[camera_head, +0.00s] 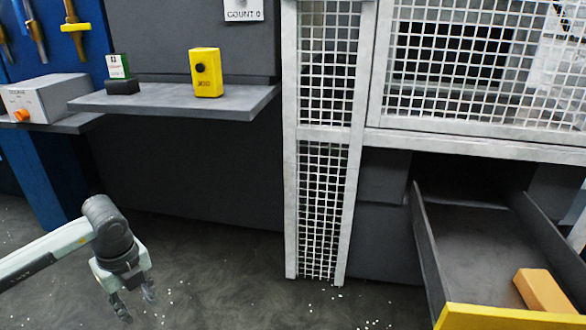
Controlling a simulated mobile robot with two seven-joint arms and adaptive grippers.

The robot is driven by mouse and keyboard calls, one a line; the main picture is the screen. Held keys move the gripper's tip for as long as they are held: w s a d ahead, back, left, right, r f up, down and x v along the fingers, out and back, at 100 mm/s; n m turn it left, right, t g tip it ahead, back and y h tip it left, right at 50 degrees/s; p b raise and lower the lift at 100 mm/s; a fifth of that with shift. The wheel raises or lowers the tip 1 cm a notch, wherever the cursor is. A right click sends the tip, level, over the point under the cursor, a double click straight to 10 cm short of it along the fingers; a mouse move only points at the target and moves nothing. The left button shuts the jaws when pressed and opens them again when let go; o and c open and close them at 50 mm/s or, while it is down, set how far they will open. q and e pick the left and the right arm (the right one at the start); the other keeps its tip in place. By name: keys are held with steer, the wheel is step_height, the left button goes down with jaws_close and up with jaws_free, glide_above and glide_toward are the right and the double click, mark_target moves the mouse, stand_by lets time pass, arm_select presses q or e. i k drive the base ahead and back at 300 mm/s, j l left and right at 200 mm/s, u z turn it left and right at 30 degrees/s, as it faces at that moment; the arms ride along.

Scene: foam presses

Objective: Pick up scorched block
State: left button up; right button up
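An orange-tan block (543,291) lies in the open dark drawer (470,250) at the lower right. It is close to the drawer's yellow front edge and right side. It looks plain, and I cannot make out burn marks on it. My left gripper (136,304) hangs at the lower left, pointing down above the floor. Its two fingers are apart with nothing between them. It is far to the left of the drawer and touches nothing. My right gripper is not in view.
A white mesh guard (325,150) with a post stands between my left gripper and the drawer. A grey shelf (240,103) at the left holds a yellow box with a black button (206,73). A white box (45,98) sits farther left. Pale crumbs dot the floor.

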mark_target(540, 291)
steer(key=l+z, duration=0.2)
steer(key=l, duration=0.3)
steer(key=i+l+z, duration=0.2)
steer(key=l, duration=0.3)
steer(key=l+z, duration=0.15)
steer(key=z, duration=0.25)
steer(key=l+z, duration=0.1)
steer(key=z, duration=0.35)
steer(key=i+l+z, duration=0.1)
steer(key=z, duration=0.3)
steer(key=i+l+z, duration=0.1)
steer(key=z, duration=0.3)
